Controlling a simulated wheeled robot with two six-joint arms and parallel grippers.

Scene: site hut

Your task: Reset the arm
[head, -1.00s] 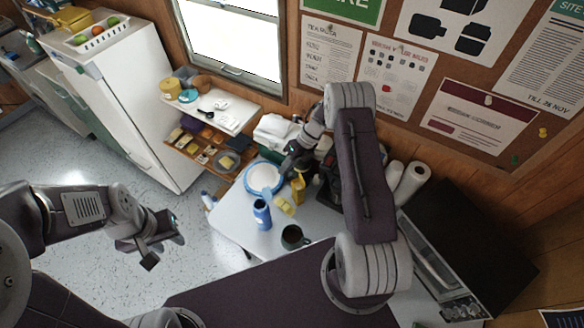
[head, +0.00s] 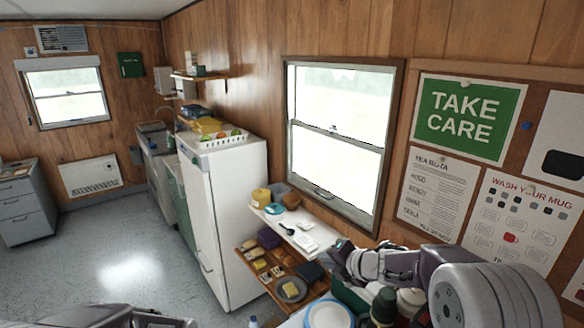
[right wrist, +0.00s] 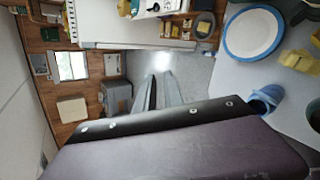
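My right gripper (head: 338,248) reaches in from the lower right in the head view, in front of the window wall and above the table end near the shelf. My left gripper is out of the picture; only a part of my left arm shows at the bottom edge of the head view.
A white plate with a blue rim (head: 330,316) lies on the table below my right arm. A shelf unit (head: 300,236) and a white fridge (head: 238,215) stand farther left. The floor (head: 125,265) is clear.

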